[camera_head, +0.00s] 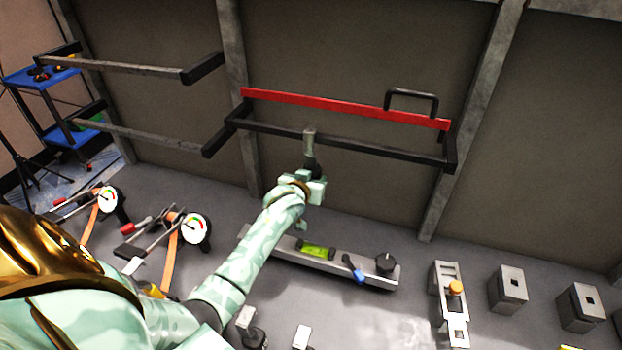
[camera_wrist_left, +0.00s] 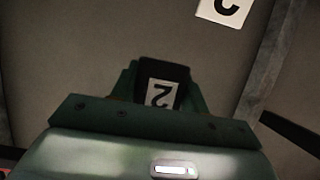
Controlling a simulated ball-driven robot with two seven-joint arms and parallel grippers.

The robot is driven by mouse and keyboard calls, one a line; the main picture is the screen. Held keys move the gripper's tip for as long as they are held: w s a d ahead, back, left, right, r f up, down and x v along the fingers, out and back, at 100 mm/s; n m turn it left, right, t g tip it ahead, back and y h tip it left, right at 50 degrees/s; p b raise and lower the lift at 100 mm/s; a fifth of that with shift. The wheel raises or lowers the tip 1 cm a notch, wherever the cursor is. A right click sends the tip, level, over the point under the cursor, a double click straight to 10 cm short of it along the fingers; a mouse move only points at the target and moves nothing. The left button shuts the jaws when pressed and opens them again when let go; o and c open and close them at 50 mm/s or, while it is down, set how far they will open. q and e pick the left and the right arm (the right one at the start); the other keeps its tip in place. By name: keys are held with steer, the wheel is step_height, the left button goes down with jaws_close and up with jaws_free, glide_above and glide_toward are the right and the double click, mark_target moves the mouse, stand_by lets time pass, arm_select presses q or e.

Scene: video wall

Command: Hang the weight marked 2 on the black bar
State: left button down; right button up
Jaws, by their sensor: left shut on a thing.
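My left gripper (camera_head: 313,182) is shut on the weight marked 2, a dark piece (camera_head: 313,166) with a grey upper part that stands up from the jaws. In the left wrist view, the weight (camera_wrist_left: 162,84) sits between the jaws, with its white label 2 facing the camera. The black bar (camera_head: 385,149) runs across the wall frame. The weight's grey top overlaps the bar in the head view; whether they touch, I cannot tell. My right gripper is not seen.
A red bar (camera_head: 345,107) runs just above the black bar. Two more rails (camera_head: 130,67) stand out at the left. Below are gauges (camera_head: 195,228), a grey beam with a green level (camera_head: 316,252), and square blocks (camera_head: 508,288). Part of a white label (camera_wrist_left: 222,10) shows in the left wrist view.

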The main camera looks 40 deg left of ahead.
arm_select(q)
steer(key=shift+w, duration=0.1)
steer(key=c, duration=0.6)
jaws_free()
steer(key=shift+c, duration=0.2)
steer(key=shift+s+f, duration=0.15)
steer(key=shift+s, duration=0.05)
steer(key=p+v, duration=0.4)
steer(key=v, duration=1.2)
steer(key=shift+s, duration=0.1)
